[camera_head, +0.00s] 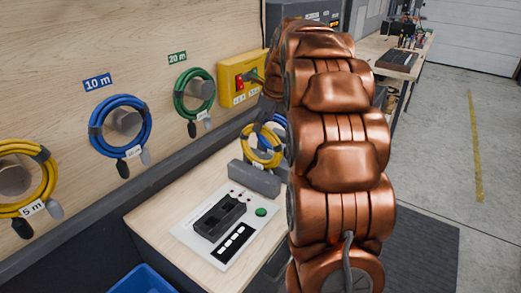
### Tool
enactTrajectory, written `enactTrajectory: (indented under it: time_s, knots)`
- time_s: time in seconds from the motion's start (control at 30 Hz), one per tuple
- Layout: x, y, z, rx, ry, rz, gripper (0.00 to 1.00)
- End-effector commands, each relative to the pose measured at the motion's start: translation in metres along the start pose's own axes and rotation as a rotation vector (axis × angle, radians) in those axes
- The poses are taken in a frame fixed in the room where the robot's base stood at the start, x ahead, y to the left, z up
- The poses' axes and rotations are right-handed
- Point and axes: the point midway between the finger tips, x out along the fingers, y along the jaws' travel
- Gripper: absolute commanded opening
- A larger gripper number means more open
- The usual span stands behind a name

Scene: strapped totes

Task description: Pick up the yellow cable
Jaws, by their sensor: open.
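A coiled yellow cable (45,175) with grey ties and a "5 m" tag hangs on a round wooden peg at the far left. Another coiled yellow cable (250,155) stands behind a grey block at the back of the bench, with a blue coil (280,121) close to it. My gripper (267,108) is at the end of my copper arm, just above this second yellow coil and far right of the hanging one. It is open. My arm hides part of it, so the fingertips and any contact with the coil are unclear.
A blue cable (148,125) and a green cable (179,92) hang on pegs under "10 m" and "20 m" signs. A yellow box (226,80) is on the wall. The bench (153,222) holds a white panel (190,238). A blue tote (143,281) stands below. Floor is clear at right.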

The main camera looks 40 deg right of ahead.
Motion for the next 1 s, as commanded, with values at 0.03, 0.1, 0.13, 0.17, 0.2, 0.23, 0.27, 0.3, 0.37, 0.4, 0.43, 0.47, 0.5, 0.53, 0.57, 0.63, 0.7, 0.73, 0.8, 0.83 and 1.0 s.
enactTrajectory:
  time_s: [0.03,0.1,0.13,0.17,0.2,0.23,0.27,0.3,0.37,0.4,0.43,0.47,0.5,0.53,0.57,0.63,0.7,0.73,0.8,0.83,1.0]
  knots:
    - [0.002,0.0,0.0,0.0,0.001,0.002,0.62]
    - [0.005,0.0,0.0,-0.001,0.001,0.003,0.62]
    - [0.007,0.0,0.0,-0.001,0.002,0.003,0.62]
    - [0.01,-0.001,0.0,-0.001,0.002,0.003,0.62]
    - [0.014,-0.001,0.001,-0.001,0.001,0.001,0.62]
    - [0.017,-0.002,0.001,-0.001,0.0,0.001,0.62]
    - [0.021,-0.003,0.001,-0.002,0.0,0.001,0.62]
    - [0.026,-0.003,0.001,-0.002,0.001,0.002,0.62]
    - [0.036,-0.003,0.0,-0.003,0.001,0.002,0.62]
    - [0.041,-0.003,0.0,-0.002,0.0,0.0,0.62]
    - [0.045,-0.003,0.0,-0.002,0.0,0.0,0.62]
    - [0.048,-0.003,0.0,-0.002,0.001,0.0,0.62]
    - [0.05,-0.002,-0.001,-0.002,0.001,0.0,0.62]
    - [0.051,-0.002,-0.001,-0.003,0.001,0.0,0.62]
    - [0.052,-0.002,-0.001,-0.003,0.001,0.0,0.62]
    - [0.052,-0.003,-0.001,-0.003,0.0,-0.001,0.62]
    - [0.052,-0.003,-0.001,-0.003,0.0,-0.001,0.62]
    - [0.052,-0.003,-0.001,-0.003,0.0,-0.001,0.61]
    - [0.052,-0.003,-0.001,-0.003,0.0,-0.001,0.53]
    - [0.052,-0.003,-0.001,-0.003,-0.001,-0.001,0.5]
    - [0.052,-0.003,-0.001,-0.003,-0.001,-0.001,0.33]
